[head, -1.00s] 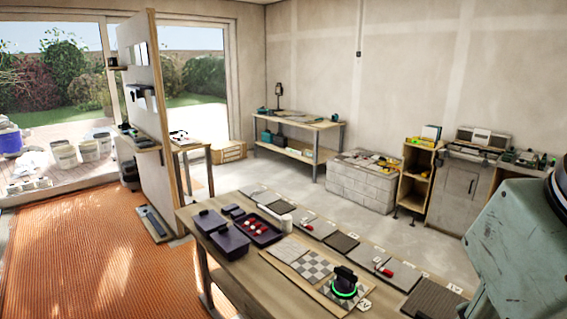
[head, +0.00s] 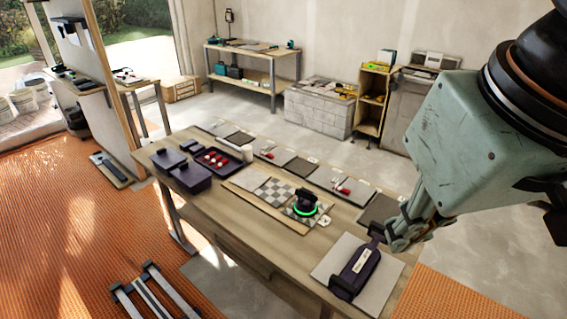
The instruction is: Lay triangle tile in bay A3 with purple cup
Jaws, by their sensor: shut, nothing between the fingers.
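My gripper (head: 397,240) is at the right of the head view, shut and empty, close beside the raised end of a dark purple tool (head: 354,272) with a white label. I cannot tell whether they touch. That tool lies on a light grey slab (head: 328,262) at the table's near right corner. A dark round cup with a glowing green ring (head: 306,207) stands on a patterned tile at the end of the tile board (head: 243,189). Several tiles (head: 325,178) lie in a row along the far edge. The bay marks and any triangle pattern are too small to read.
A purple tray with red and white pieces (head: 214,161) and dark purple boxes (head: 189,177) stand on the table's left. Small red-handled items (head: 342,189) lie among the far tiles. The table's front strip (head: 245,228) is clear. A metal frame (head: 148,295) stands on the orange floor.

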